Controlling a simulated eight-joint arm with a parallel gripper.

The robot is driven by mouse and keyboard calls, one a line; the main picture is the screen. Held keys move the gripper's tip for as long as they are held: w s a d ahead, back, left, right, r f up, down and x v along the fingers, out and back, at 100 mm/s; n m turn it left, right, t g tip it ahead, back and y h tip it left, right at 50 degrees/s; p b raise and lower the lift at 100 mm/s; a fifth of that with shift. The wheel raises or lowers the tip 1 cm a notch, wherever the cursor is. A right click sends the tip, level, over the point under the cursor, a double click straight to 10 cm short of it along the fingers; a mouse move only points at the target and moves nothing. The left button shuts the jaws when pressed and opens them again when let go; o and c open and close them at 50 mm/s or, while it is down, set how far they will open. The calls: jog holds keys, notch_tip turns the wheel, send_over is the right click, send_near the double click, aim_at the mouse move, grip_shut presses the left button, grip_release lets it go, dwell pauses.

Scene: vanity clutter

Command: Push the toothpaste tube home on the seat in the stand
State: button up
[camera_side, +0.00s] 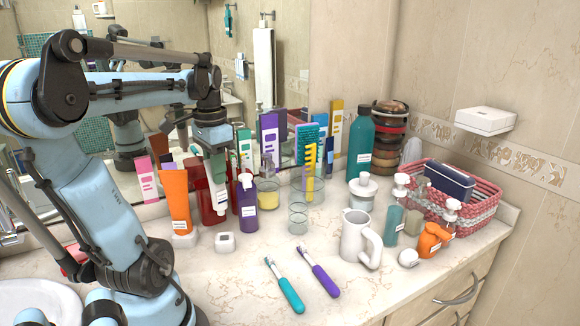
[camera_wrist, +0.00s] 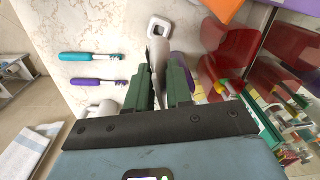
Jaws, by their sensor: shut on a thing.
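My gripper (camera_side: 214,160) is shut on a pale, upright tube, which I take for the toothpaste tube (camera_side: 221,196). In the wrist view the green fingers of my gripper (camera_wrist: 160,80) close on both sides of the tube (camera_wrist: 158,54). In the wrist view the stand (camera_wrist: 152,29) shows as a white square ring just beyond the tube's far end. In the side view the tube's lower end appears above the stand, apart from it.
Two toothbrushes (camera_side: 288,291) lie on the open front counter (camera_side: 235,290). A white pitcher (camera_side: 355,240) stands further right.

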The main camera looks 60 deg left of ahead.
aim_at(220, 203)
jog(key=shift+f, duration=2.9)
jog(key=shift+f, duration=1.6)
jog(key=o, duration=0.8)
jog(key=shift+r, duration=0.15)
notch_tip(220, 203, up, 12)
jog(key=shift+d+f, duration=0.1)
jog(key=w+d+f+t, duration=0.2)
jog(key=w+d, duration=0.1)
jog(key=d, duration=0.4)
jog(key=w+d+f+m+t, duration=0.1)
jog(key=w+d+f+t, duration=0.1)
jog(key=d, duration=0.6)
jog(key=w+d+f+m+t, duration=0.1)
jog(key=w+d+f+t, duration=0.2)
jog(key=w+d, duration=0.3)
jog(key=shift+d+f, duration=0.45)
jog(key=shift+d, duration=0.25)
